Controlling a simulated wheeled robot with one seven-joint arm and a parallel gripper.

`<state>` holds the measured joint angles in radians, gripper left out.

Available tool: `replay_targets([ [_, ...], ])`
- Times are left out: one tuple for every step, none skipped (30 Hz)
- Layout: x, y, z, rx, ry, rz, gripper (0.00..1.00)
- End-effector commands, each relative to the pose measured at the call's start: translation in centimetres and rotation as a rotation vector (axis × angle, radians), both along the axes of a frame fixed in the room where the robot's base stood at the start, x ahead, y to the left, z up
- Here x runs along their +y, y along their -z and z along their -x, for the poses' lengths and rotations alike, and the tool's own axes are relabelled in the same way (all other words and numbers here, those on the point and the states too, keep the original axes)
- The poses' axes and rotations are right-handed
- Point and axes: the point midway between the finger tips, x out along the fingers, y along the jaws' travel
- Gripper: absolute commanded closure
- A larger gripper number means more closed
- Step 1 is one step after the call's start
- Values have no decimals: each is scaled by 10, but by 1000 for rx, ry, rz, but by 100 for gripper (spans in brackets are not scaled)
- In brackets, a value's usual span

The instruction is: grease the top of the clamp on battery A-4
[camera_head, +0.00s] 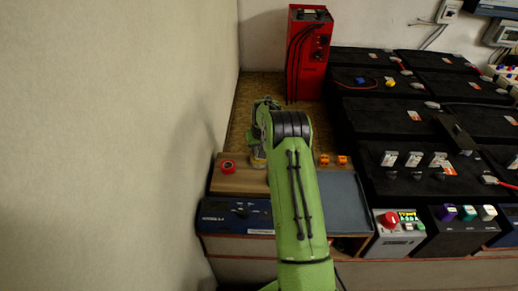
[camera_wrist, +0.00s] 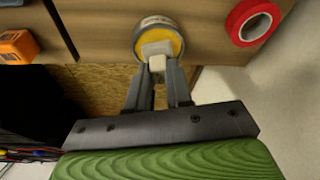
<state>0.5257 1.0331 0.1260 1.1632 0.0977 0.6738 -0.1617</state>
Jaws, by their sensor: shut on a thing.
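In the wrist view my gripper (camera_wrist: 159,78) is shut on a small pale block-like piece (camera_wrist: 157,62). The piece stands over a round tin (camera_wrist: 140,36) with a yellow inside. Whether it touches the yellow is unclear. In the head view the tin (camera_head: 258,161) shows partly behind my green arm, on a wooden shelf (camera_head: 236,181). My gripper is mostly hidden there. Several black batteries (camera_head: 370,122) stand in rows at the right. I cannot tell which is A-4. Pale tagged fittings (camera_head: 413,160) stand on a near battery.
A red tape roll (camera_head: 228,167) lies left of the tin. Two orange blocks (camera_head: 324,160) sit right of my arm, by a grey-blue tray (camera_head: 345,205). A red charger (camera_head: 309,55) stands at the back. Control boxes (camera_head: 399,232) line the front right. A wall closes the left.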

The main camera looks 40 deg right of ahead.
Motion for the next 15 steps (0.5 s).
replay_targets([
  [0, 1, 0, 0, 0, 0, 100],
  [0, 1, 0, 0, 0, 0, 100],
  [0, 2, 0, 0, 0, 0, 100],
  [0, 2, 0, 0, 0, 0, 100],
  [0, 3, 0, 0, 0, 0, 100],
  [0, 3, 0, 0, 0, 0, 100],
  [0, 3, 0, 0, 0, 0, 100],
  [0, 4, 0, 0, 0, 0, 100],
  [0, 4, 0, 0, 0, 0, 100],
  [0, 5, 0, 0, 0, 0, 100],
  [0, 5, 0, 0, 0, 0, 100],
  [0, 6, 0, 0, 0, 0, 100],
  [0, 6, 0, 0, 0, 0, 100],
  [0, 6, 0, 0, 0, 0, 100],
  [0, 7, 0, 0, 0, 0, 100],
])
